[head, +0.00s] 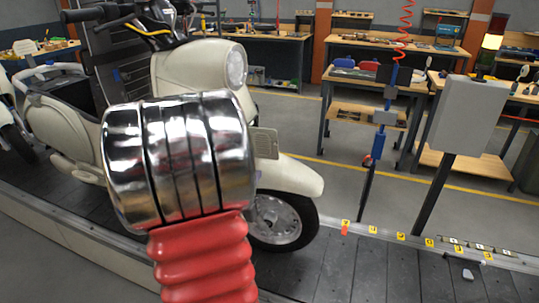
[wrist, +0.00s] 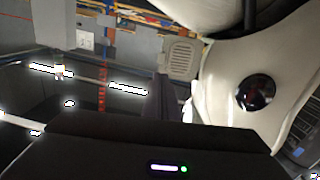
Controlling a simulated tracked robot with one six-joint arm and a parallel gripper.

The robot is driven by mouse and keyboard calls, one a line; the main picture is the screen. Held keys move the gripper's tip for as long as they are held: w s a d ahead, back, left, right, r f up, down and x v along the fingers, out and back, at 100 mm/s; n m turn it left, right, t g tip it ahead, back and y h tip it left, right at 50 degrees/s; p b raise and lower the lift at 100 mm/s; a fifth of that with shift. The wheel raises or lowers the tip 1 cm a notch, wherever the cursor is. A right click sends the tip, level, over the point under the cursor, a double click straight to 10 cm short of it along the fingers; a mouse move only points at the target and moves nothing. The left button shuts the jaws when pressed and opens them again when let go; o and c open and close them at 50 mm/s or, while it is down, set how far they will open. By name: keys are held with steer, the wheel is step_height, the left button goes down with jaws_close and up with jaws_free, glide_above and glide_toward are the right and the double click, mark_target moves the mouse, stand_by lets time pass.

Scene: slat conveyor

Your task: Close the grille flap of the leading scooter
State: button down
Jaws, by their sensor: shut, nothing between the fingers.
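The leading scooter (head: 290,175) is cream and stands upright on the conveyor, its front wheel to the right. Its grille flap (head: 264,143) is a small pale slotted panel sticking out from the scooter's front, so it looks open. My chrome and red arm hides much of the scooter's middle. In the wrist view the flap (wrist: 180,58) shows at upper centre beside the cream bodywork (wrist: 220,80). My gripper (wrist: 168,97) is a dark shape just below the flap there, shut and empty, with a gap seeming to show between them. In the head view my gripper is hidden behind my arm.
Another scooter (head: 10,125) stands behind at the left edge. The slat conveyor (head: 375,265) is mostly bare to the right, with yellow tags along its far edge. A grey box on a post (head: 465,115) and a blue tool (head: 378,145) hanging from a red coil stand beyond.

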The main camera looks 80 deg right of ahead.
mark_target(274, 149)
steer(key=shift+d, duration=0.15)
steer(key=d, duration=0.4)
steer(key=s+d, duration=0.1)
steer(key=d, duration=0.8)
steer(key=shift+s+d, duration=0.3)
steer(key=shift+s, duration=0.05)
steer(key=shift+w+d+n+t, duration=0.15)
steer(key=shift+n+t, duration=0.15)
